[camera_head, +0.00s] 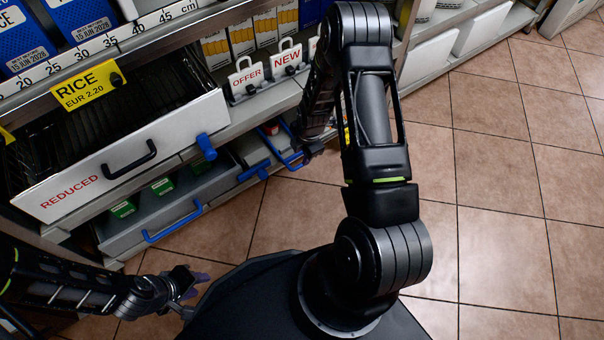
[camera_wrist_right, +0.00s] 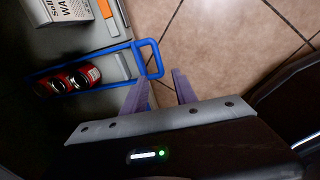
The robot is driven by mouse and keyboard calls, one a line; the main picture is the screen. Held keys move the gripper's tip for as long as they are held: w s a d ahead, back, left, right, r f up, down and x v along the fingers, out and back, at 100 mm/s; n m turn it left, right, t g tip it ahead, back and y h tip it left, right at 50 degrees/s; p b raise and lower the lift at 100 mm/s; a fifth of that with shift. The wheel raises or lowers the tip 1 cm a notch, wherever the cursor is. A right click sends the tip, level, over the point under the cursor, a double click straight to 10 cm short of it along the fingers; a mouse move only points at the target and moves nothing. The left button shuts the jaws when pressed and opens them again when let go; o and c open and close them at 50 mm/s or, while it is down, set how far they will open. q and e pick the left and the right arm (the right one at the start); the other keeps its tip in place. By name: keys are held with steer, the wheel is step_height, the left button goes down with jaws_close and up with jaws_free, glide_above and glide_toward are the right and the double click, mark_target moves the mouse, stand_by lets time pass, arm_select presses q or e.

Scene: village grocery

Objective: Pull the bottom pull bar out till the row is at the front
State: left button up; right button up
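Blue pull bars show on the bottom shelf level. One (camera_head: 284,158) fronts a row with red cans; its blue loop also shows in the right wrist view (camera_wrist_right: 157,60), beside two red cans (camera_wrist_right: 78,78). A longer blue bar (camera_head: 172,223) runs in front of several green packs (camera_head: 162,186).
A white drawer (camera_head: 125,155) marked REDUCED, with a black handle, juts out above the bottom shelf. A blue handle (camera_head: 206,147) sticks out beside it. OFFER and NEW tags (camera_head: 265,72) line the shelf above. Tiled floor (camera_head: 490,180) is clear at right.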

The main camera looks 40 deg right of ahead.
arm_select(q)
steer(key=shift+f, duration=0.3)
arm_select(e)
steer(key=shift+w+d+f+n, duration=0.2)
steer(key=shift+d+n, duration=0.1)
steer(key=shift+d, duration=0.25)
